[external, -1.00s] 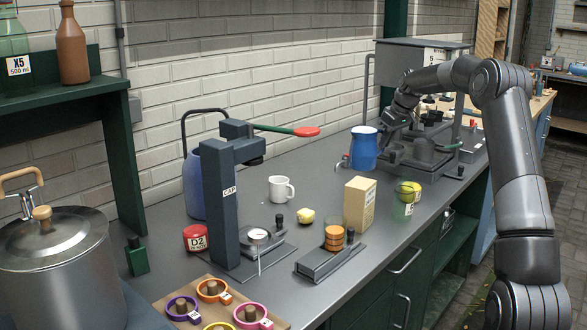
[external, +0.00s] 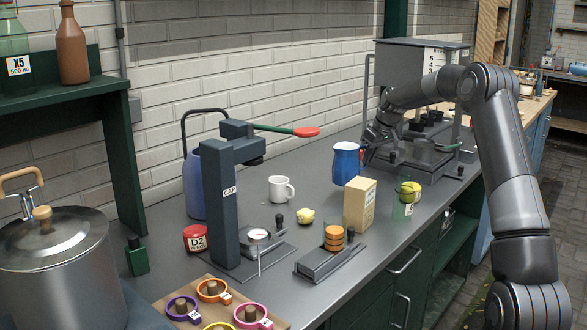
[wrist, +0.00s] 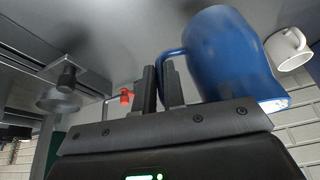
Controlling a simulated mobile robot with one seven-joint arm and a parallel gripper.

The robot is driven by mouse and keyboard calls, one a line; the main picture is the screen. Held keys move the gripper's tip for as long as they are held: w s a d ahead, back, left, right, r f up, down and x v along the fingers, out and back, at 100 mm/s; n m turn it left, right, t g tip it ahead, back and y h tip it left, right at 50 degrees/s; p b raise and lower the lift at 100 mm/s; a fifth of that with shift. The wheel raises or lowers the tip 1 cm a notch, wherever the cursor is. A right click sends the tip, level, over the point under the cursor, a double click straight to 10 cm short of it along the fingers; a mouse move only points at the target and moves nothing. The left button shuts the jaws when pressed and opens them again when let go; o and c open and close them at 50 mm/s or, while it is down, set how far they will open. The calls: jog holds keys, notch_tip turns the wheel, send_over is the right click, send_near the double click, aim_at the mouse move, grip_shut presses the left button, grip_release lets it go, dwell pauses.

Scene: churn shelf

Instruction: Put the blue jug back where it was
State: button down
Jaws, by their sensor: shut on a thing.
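The blue jug (external: 346,163) is in the middle of the external view, upright or nearly so, in front of the brick wall. It looks lifted a little above the grey worktop. My gripper (external: 369,150) is at its right side, shut on the jug's handle. In the wrist view the jug (wrist: 222,55) fills the upper middle, and the fingers of my gripper (wrist: 163,85) close around its thin blue handle.
The tan box (external: 359,204) stands just in front of the jug. A white mug (external: 281,189), a yellow lump (external: 306,215) and a dark press (external: 228,195) stand to the left. A green-and-yellow cup (external: 407,195) is at the right edge. Grey machinery (external: 425,150) stands behind my gripper.

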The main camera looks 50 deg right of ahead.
jog(key=shift+w+f, duration=0.15)
jog(key=shift+f, duration=1.9)
jog(key=shift+f, duration=0.1)
jog(key=c, duration=1.5)
grip_release()
